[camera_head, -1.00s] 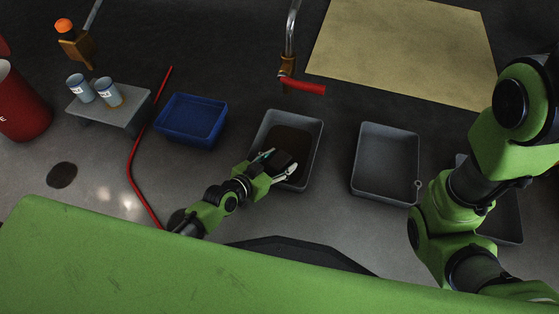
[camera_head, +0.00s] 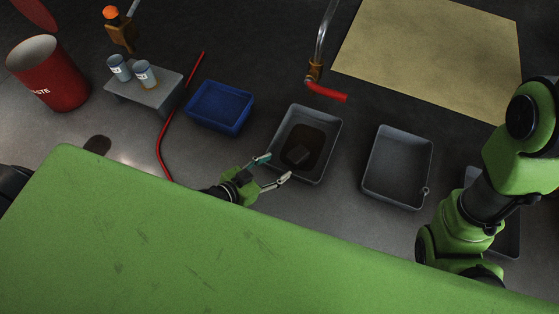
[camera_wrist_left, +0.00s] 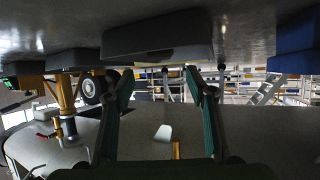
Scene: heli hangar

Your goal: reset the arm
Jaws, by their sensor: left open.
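My left gripper (camera_head: 276,167) is open and empty, with its fingers spread at the near-left edge of a grey tray (camera_head: 337,133). In the left wrist view, its two fingers (camera_wrist_left: 160,85) stand apart with nothing between them.
A blue bin (camera_head: 220,107) stands left of the tray. A second grey tray (camera_head: 398,165) stands to its right. A low grey table (camera_head: 162,96) bears two cans. A red waste bin (camera_head: 50,80), a red hose (camera_head: 160,140) and a yellow mat (camera_head: 435,50) lie around. A red-handled tap (camera_head: 326,92) stands behind.

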